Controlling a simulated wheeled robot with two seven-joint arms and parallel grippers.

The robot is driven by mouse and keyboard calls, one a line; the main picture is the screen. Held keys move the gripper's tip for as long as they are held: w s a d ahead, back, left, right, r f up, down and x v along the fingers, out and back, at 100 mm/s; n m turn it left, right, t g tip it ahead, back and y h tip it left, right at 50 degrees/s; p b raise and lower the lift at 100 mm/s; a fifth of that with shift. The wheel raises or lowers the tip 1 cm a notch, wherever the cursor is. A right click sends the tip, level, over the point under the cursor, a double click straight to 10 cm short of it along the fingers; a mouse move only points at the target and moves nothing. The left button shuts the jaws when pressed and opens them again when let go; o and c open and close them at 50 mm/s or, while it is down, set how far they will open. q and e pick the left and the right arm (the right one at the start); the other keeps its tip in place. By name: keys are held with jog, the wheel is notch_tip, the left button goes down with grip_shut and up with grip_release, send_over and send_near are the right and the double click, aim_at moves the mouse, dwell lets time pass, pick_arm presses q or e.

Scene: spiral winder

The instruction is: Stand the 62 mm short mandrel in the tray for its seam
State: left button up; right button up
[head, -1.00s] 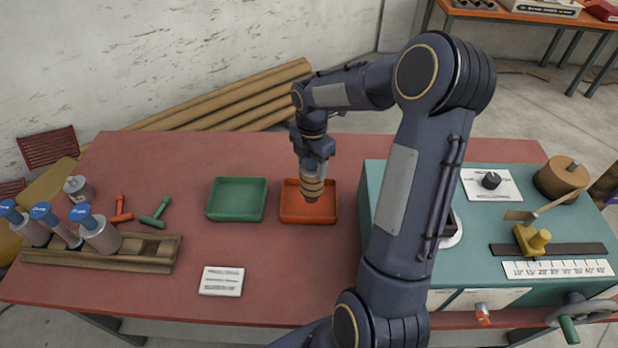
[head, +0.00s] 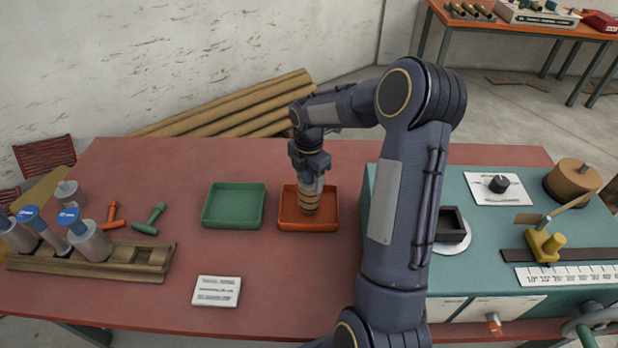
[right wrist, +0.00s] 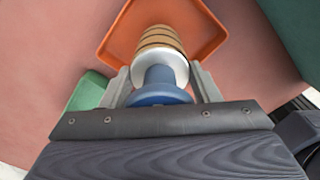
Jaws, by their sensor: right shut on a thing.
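The short mandrel (head: 309,201) is a cylinder wound with brown, dark-striped paper; the right wrist view shows its pale end and blue knob (right wrist: 160,78). My right gripper (head: 311,178) is shut on it from above, with a finger on each side of the knob in the right wrist view. The mandrel is upright inside the outline of the orange tray (head: 287,224). Its lower end looks at or close to the tray floor; I cannot tell whether it touches. The green tray (head: 233,205) to the left is empty. My left gripper is not in view.
A wooden rack (head: 110,268) at the left holds several blue-topped metal mandrels and has free slots. An orange and a green tool (head: 150,219) lie behind it. A white card (head: 217,290) lies in front. The teal winder (head: 485,245) stands right of the orange tray.

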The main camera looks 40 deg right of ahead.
jog(key=o, duration=1.6)
jog(key=shift+o, duration=0.2)
notch_tip(320, 180, up, 12)
jog(key=s+a+r+m+t+y, duration=0.1)
jog(key=s+a+r+m+t, duration=0.3)
jog(key=s+a+m, duration=0.7)
jog(key=s+a+f+m+y, duration=0.1)
jog(key=s+a+m, duration=0.3)
jog(key=s+m, duration=0.1)
jog(key=s+a+f+m+t+y, duration=0.1)
jog(key=s+a+f+m, duration=0.1)
jog(key=s, duration=0.5)
jog(key=a+m, duration=0.1)
jog(key=m, duration=0.1)
jog(key=shift+s+a+f+m+t+y, duration=0.15)
jog(key=shift+a+f+m+t+y, duration=0.15)
jog(key=shift+a+m+y, duration=0.1)
jog(key=shift+r, duration=0.1)
